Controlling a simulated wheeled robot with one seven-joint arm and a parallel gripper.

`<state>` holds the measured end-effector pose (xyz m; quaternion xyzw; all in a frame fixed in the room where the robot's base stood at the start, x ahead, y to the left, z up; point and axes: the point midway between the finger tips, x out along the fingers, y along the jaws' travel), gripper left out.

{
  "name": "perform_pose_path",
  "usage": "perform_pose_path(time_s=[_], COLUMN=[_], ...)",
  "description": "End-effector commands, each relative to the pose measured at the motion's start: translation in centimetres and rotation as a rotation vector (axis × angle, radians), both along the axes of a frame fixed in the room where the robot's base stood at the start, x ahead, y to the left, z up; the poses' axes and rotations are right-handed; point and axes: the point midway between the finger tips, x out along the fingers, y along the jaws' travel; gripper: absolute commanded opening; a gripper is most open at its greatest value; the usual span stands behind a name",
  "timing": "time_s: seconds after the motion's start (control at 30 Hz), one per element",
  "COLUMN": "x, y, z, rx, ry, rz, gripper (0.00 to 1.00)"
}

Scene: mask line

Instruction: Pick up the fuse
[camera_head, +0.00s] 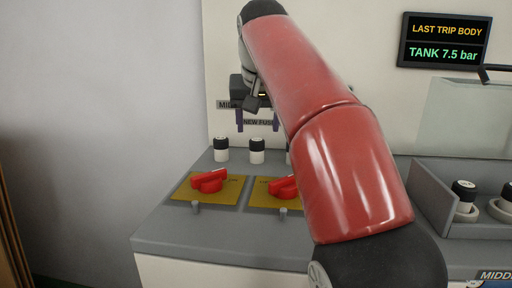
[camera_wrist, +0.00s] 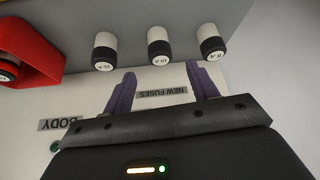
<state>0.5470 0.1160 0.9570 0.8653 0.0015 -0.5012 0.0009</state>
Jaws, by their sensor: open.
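Several fuses, white cylinders with black caps, stand on the grey console. In the head view I see a left fuse (camera_head: 221,150) and a second fuse (camera_head: 257,151); a third is mostly hidden by my arm. The wrist view shows a fuse on the left (camera_wrist: 104,50), one in the middle (camera_wrist: 159,45) and one on the right (camera_wrist: 211,47). My gripper (camera_head: 258,123) is open and empty, with purple fingers pointing down above the row. In the wrist view, the middle fuse lies beyond the fingertips of my gripper (camera_wrist: 161,70), within their gap and apart from them.
A NEW FUSES label (camera_wrist: 162,92) is on the panel behind. Red rotary handles (camera_head: 208,181) on yellow plates stand in front of the fuses. A grey tray (camera_head: 432,205) with more capped cylinders is at right. A red part (camera_wrist: 35,42) is left in the wrist view.

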Motion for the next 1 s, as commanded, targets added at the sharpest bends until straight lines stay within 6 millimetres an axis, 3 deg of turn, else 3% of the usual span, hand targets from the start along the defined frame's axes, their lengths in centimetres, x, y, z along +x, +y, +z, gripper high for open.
perform_pose_path(time_s=[0.5,0.77,1.0], x=[3.1,3.4,3.4], y=[0.1,0.1,0.1], z=[-5.7,-6.0,-6.0], rx=[-0.001,0.0,0.0], ry=[0.002,0.0,0.0], rz=[0.001,0.001,0.001], gripper=[0.58,0.58,0.28])
